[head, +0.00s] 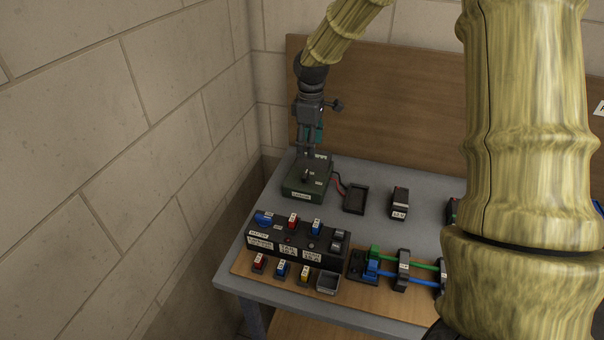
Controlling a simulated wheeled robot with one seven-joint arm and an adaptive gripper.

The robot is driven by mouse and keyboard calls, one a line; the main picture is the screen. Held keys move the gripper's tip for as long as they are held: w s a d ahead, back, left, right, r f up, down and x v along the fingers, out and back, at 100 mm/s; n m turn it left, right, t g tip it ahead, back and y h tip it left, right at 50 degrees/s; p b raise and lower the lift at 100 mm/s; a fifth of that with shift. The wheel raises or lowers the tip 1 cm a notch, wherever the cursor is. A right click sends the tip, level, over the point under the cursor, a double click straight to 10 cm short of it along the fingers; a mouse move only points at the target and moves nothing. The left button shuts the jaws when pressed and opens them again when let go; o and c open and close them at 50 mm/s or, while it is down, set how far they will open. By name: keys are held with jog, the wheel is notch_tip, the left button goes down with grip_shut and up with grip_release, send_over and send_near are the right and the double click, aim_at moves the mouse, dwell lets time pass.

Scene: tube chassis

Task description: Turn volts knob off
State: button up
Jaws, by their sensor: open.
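My gripper (306,155) points down over a dark green box (297,190) at the back left of the bench. A small black knob (306,176) shows on top of that box, just below my fingers. The gripper is open with nothing seen between the fingers; whether they touch the knob, I cannot tell. The box has white labels on its front and top, too small to read surely, so I cannot confirm that this is the volts knob. The knob's pointer direction is also too small to tell.
A black panel (285,247) with a blue knob (263,219) and red and blue switches stands in front. A black tray (354,199) and a black block (399,204) lie right. A wooden backboard (400,100) and a block wall (110,140) bound the bench.

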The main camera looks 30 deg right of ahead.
aim_at(308, 174)
jog(key=shift+w+a+f+p, duration=0.1)
jog(key=shift+f+p, duration=0.65)
jog(key=shift+f, duration=1.95)
jog(key=shift+a+f+p, duration=0.1)
jog(key=shift+f+p, duration=0.65)
jog(key=shift+f, duration=1.95)
jog(key=shift+c, duration=0.4)
jog(key=shift+d, duration=0.1)
jog(key=c, duration=0.9)
